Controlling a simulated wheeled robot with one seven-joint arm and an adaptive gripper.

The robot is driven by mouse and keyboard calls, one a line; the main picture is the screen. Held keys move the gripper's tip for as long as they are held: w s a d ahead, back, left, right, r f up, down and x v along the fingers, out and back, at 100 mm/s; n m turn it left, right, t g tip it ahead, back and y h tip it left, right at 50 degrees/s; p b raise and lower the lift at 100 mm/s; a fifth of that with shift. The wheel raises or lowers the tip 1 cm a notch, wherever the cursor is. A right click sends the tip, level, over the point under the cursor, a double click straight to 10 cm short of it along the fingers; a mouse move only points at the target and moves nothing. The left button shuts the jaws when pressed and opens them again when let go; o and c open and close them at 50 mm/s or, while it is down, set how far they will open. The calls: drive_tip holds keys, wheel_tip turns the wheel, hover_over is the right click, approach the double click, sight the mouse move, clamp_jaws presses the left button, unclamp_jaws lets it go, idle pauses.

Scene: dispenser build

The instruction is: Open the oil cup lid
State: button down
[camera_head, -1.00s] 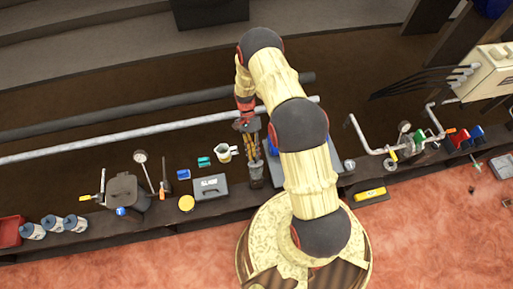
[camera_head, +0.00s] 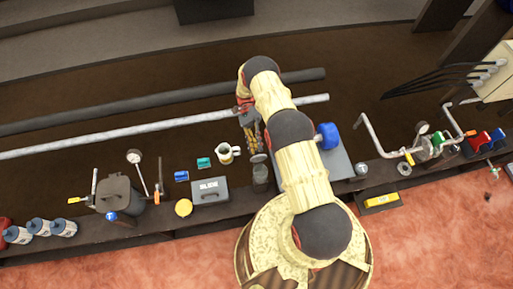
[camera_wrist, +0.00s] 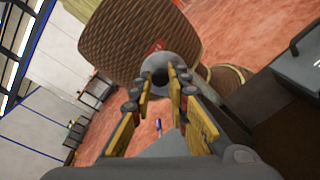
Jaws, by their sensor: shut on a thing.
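The oil cup (camera_head: 261,178) appears to be the small dark, glass-like cylinder on the bench, left of my upper arm in the head view. A grey round lid (camera_head: 258,158) shows at its top. Whether the lid is raised from the cup is too small to tell. My gripper (camera_head: 257,148) points down at the lid from above. In the wrist view, my gripper (camera_wrist: 160,84) has its yellow-sided fingers closed in on a grey round piece with a dark centre (camera_wrist: 158,68), which looks like the lid. Its far side is hidden.
A blue object (camera_head: 328,135) on a grey plate is behind my arm. Pipes and valves (camera_head: 382,147) stand at right. Long pipes (camera_head: 170,124) run behind.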

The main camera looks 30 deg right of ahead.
drive_tip(key=shift+w+f, duration=0.15)
idle(0.5)
drive_tip(key=c, duration=1.8)
unclamp_jaws()
drive_tip(key=shift+g, duration=0.3)
drive_tip(key=shift+o, duration=0.6)
